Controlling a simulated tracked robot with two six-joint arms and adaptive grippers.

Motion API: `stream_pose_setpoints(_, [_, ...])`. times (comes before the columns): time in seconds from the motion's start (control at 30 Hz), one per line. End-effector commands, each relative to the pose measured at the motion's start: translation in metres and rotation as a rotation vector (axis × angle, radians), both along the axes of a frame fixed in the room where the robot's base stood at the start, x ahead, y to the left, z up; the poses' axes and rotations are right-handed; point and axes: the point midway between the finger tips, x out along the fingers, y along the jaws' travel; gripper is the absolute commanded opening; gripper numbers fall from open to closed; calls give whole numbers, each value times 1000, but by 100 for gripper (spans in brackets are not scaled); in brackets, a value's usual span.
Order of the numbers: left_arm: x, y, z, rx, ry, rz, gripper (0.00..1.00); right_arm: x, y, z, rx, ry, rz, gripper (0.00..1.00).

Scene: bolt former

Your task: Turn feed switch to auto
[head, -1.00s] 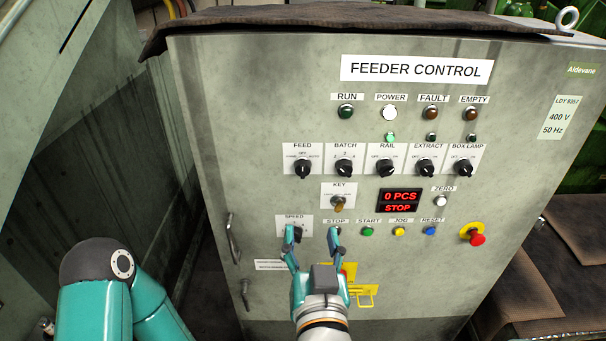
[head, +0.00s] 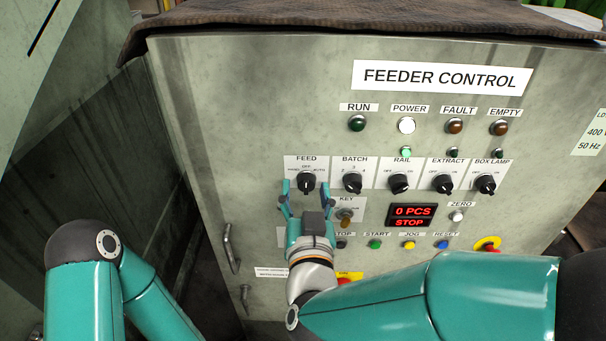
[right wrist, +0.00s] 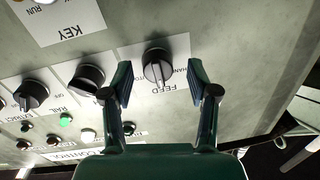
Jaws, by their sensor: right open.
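The feed switch (head: 306,182) is a black rotary knob on a white plate marked FEED, at the left of the knob row in the head view. Its pointer stands about upright, near OFF. My right gripper (head: 306,188) is open, with its fingertips on either side of the knob in the head view. In the right wrist view the feed knob (right wrist: 157,66) shows between the two spread fingers (right wrist: 159,80), apart from both. My left gripper is not in view; only my left arm shows at the lower left.
The batch knob (head: 353,182) sits close to the right of the feed switch. The key switch (head: 346,216) is just below, beside my right gripper. A display (head: 411,216) reads 0 PCS, STOP. A door handle (head: 229,246) sticks out at the lower left. Bare panel lies left of the feed plate.

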Motion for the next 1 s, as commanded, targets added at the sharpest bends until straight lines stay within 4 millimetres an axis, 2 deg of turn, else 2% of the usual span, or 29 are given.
stream_pose_setpoints(0.43, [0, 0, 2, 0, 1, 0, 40, 5, -5, 0, 0, -1, -14, 59])
stream_pose_setpoints(0.8, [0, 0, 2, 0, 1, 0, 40, 5, -5, 0, 0, 0, -14, 0])
stream_pose_setpoints(0.83, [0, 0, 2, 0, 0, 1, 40, 5, -10, 0, 1, 1, -13, 0])
stream_pose_setpoints(1.0, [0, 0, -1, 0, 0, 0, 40, 5, -6, -1, 12, 0, -14, 0])
